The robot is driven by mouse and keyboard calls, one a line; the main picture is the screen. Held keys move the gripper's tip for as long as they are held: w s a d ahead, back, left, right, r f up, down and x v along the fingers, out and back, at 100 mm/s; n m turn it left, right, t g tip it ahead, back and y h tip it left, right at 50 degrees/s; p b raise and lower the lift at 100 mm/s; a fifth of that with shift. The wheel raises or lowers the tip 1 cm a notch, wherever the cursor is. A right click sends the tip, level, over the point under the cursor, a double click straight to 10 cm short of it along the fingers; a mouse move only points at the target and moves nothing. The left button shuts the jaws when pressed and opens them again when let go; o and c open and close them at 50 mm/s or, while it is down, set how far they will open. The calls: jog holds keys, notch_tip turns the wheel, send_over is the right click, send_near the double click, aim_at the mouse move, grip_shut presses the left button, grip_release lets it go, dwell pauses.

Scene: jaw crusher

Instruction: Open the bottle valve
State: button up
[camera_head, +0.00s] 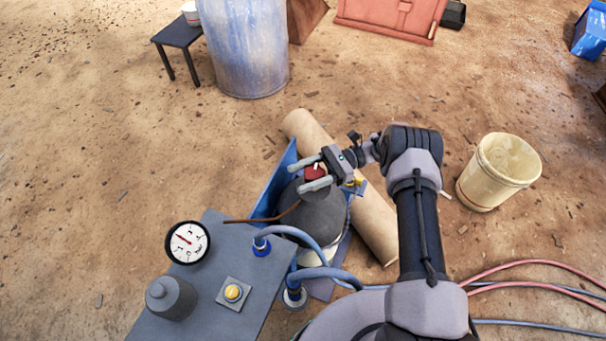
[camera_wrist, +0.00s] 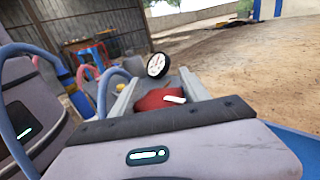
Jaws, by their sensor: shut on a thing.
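The bottle (camera_head: 318,217) is a dark grey rounded cylinder standing beside the grey box. Its valve has a red handwheel (camera_head: 315,171) at the top, which also shows in the wrist view (camera_wrist: 155,100) with a small white mark on it. My gripper (camera_head: 310,176) reaches in from the right, and its two light grey fingers are shut on the red handwheel, one on each side. In the wrist view the gripper body hides the lower part of the valve and the bottle.
A grey box (camera_head: 218,262) with a pressure gauge (camera_head: 188,242), a yellow button (camera_head: 233,292) and blue hoses (camera_head: 290,231) stands at the lower left. A cardboard tube (camera_head: 372,222) lies behind the bottle. A cream bucket (camera_head: 497,172) stands right of my arm. A blue barrel (camera_head: 246,50) stands at the back.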

dwell(0.4)
jog(key=o, duration=1.4)
jog(key=shift+a, duration=0.15)
jog(key=shift+c, duration=0.2)
